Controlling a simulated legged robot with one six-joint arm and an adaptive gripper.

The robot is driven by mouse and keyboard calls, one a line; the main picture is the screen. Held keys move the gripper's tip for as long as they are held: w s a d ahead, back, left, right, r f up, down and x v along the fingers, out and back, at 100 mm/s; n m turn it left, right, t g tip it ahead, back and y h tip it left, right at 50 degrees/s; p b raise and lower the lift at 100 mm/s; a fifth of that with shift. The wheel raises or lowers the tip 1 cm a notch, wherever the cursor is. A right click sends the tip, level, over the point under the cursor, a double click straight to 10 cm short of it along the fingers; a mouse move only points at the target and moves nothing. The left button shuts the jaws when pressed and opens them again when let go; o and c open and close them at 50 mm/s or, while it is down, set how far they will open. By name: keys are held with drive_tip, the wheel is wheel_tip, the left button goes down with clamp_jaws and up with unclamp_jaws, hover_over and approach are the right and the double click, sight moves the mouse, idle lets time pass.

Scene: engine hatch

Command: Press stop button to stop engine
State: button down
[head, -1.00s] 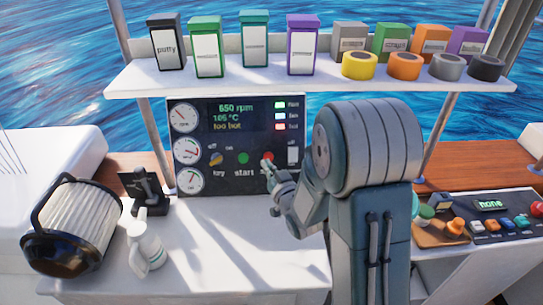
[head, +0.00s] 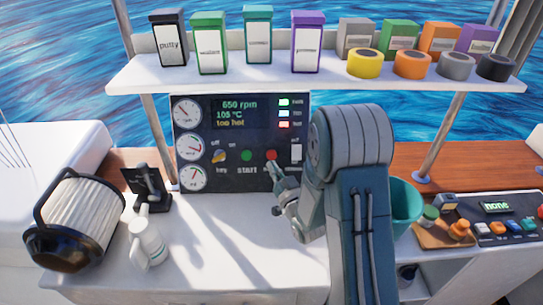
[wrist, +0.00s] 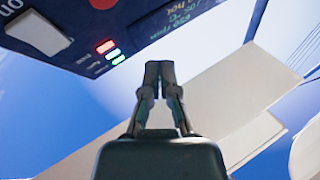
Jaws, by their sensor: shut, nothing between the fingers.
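The dark engine panel (head: 235,182) stands upright at the back of the white counter. Its red stop button (head: 271,155) is right of the green start button (head: 246,155). My gripper (head: 274,165) is shut and empty, with its tips at the lower edge of the red button; I cannot tell whether they touch it. In the wrist view the shut fingers (wrist: 160,66) point up, with the panel (wrist: 75,15) at upper left. The screen (head: 238,113) reads 650 rpm, 105 °C, too hot.
A white switch (head: 296,153) sits right of the red button. A key knob (head: 218,157) is at left. A shelf (head: 200,82) with boxes and tape rolls hangs above. A filter (head: 80,220), a mug (head: 147,243) and a teal bin (head: 405,205) stand around.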

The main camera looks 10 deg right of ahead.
sight(270, 154)
drive_tip(key=w+d+f, duration=0.1)
drive_tip(key=w+f, duration=0.2)
drive_tip(key=w, duration=0.3)
drive_tip(key=shift+w+d, duration=0.15)
drive_tip(key=shift+w, duration=0.15)
idle(1.3)
drive_tip(key=shift+w+f, duration=0.1)
drive_tip(key=shift+w, duration=0.05)
drive_tip(key=shift+w+d+f, duration=0.2)
drive_tip(key=shift+w+f, duration=0.15)
drive_tip(key=shift+w, duration=0.35)
idle(1.1)
drive_tip(key=shift+s, duration=0.1)
drive_tip(key=shift+s+a+r, duration=0.1)
drive_tip(key=shift+s+r, duration=0.2)
drive_tip(key=shift+s, duration=0.2)
drive_tip(key=shift+s+a+r, duration=0.1)
drive_tip(key=shift+s+r, duration=0.15)
drive_tip(key=shift+s, duration=0.2)
drive_tip(key=s, duration=0.1)
drive_tip(key=s+r, duration=0.1)
drive_tip(key=s, duration=0.1)
drive_tip(key=s+a+r, duration=0.1)
drive_tip(key=shift+s, duration=0.25)
